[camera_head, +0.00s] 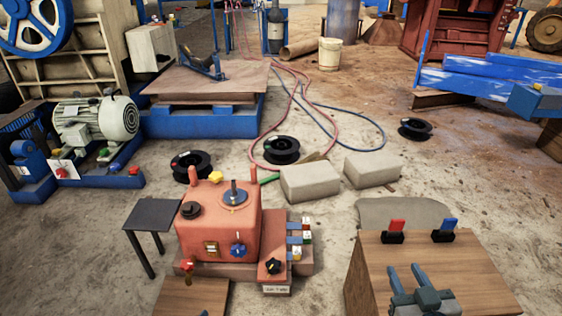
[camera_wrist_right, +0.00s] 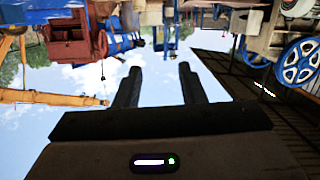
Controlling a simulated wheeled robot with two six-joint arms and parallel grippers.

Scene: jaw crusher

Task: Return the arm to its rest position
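My right gripper (camera_head: 407,268) is at the lower right of the head view, over the wooden box-like stand (camera_head: 470,275). Its two grey fingers are apart with nothing between them. In the right wrist view the fingers of the right gripper (camera_wrist_right: 158,75) also stand apart and empty, against sky in an upside-down picture. My left gripper is not seen in either view.
A red control box (camera_head: 215,225) with knobs and a switch stands at centre left, beside a small dark table (camera_head: 153,214). Red and blue clips (camera_head: 395,231) sit on the wooden stand's far edge. Concrete blocks (camera_head: 310,181) and black reels (camera_head: 281,150) lie beyond.

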